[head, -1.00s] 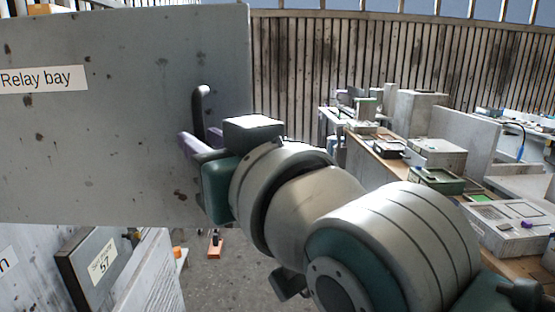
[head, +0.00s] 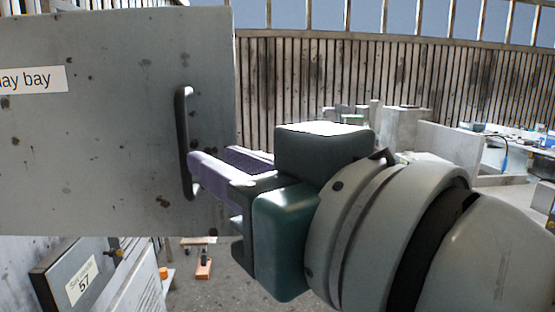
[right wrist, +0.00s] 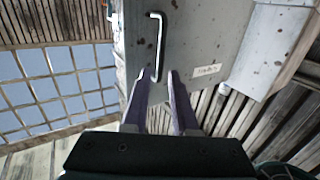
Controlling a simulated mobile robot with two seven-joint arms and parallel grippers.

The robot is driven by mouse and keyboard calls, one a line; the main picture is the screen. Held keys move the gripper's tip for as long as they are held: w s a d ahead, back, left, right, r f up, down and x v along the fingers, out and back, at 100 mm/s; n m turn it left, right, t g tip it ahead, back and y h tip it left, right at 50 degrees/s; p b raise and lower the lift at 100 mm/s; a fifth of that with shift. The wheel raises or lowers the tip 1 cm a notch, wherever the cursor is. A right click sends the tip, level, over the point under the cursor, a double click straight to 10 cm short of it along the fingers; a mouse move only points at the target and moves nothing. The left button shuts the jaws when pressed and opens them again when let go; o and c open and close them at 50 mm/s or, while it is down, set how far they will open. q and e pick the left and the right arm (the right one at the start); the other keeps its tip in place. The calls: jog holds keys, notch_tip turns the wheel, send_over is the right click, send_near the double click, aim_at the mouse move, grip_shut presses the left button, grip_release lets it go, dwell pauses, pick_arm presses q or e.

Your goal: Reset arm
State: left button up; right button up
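A grey, stained panel (head: 90,140) labelled "...ay bay" fills the left of the head view. It bears a dark upright bar handle (head: 183,130) near its right edge. The panel (right wrist: 190,35) and handle (right wrist: 157,40) also show in the right wrist view. My right gripper (head: 212,162) has purple fingers at the handle's lower part in the head view. In the right wrist view my right gripper (right wrist: 161,75) has its fingers apart with a gap between them. My left gripper is not in view.
A dark box labelled 57 (head: 75,280) is at the lower left below the panel. A small orange object (head: 204,268) stands on the floor. Cluttered benches (head: 480,150) are at the right behind my arm. A slatted wall (head: 350,70) closes the back.

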jog(key=s+d+f+m+g+h+p, duration=0.2)
jog(key=s+d+f+g+h+p, duration=0.3)
jog(key=s+d, duration=0.4)
jog(key=s+d+f+m+g+h+p, duration=0.3)
jog(key=s+d+f+g+h+p, duration=0.2)
jog(key=s+d, duration=0.5)
jog(key=d, duration=0.4)
jog(key=shift+s+f+m+h+p, duration=0.3)
jog(key=shift+f+h, duration=0.05)
jog(key=shift+h, duration=0.05)
jog(key=shift+a, duration=0.1)
